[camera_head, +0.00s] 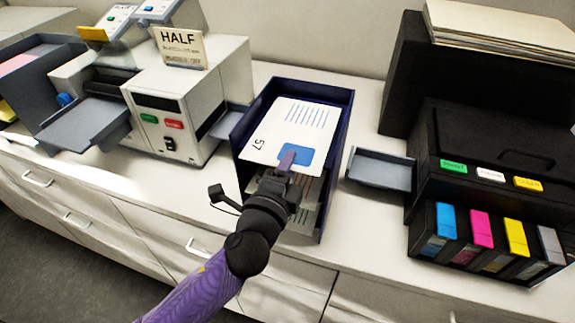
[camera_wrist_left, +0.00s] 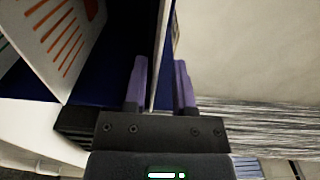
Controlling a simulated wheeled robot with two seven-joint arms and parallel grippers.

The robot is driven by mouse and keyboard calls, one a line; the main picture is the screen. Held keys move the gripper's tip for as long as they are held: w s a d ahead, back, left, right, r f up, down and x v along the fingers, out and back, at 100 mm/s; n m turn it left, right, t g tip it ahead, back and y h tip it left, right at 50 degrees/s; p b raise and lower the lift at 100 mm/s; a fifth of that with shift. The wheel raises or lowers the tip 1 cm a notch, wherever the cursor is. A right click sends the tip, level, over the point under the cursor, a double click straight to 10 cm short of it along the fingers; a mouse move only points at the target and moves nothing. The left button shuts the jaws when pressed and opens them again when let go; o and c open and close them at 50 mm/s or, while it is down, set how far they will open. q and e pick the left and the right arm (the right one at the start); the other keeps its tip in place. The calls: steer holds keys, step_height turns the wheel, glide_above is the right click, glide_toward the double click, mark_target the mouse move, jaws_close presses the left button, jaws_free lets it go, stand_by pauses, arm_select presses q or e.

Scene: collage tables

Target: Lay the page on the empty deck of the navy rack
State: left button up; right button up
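The navy rack (camera_head: 345,130) stands on the white counter in the middle of the head view. A white page (camera_head: 284,118) with blue lines, a blue square and the number 57 lies across its upper deck, inside the rim. My left gripper (camera_head: 287,163) is at the page's near edge, with a purple finger over the blue square. In the left wrist view, my left gripper's fingers (camera_wrist_left: 160,85) stand apart on either side of the thin page edge (camera_wrist_left: 164,50), with gaps showing. Other printed sheets (camera_head: 312,205) lie lower in the rack, partly hidden by my arm. My right gripper is not in view.
A grey-white machine (camera_head: 180,100) with a HALF sign (camera_head: 180,46) stands left of the rack. A black printer (camera_head: 490,160) with coloured cartridges stands to the right, its grey tray (camera_head: 380,170) reaching towards the rack. A narrow strip of counter is clear in front.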

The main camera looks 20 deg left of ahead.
arm_select(q)
steer(key=shift+o, duration=0.3)
steer(key=s+b, duration=0.2)
steer(key=s, duration=0.8)
steer(key=shift+a, duration=0.25)
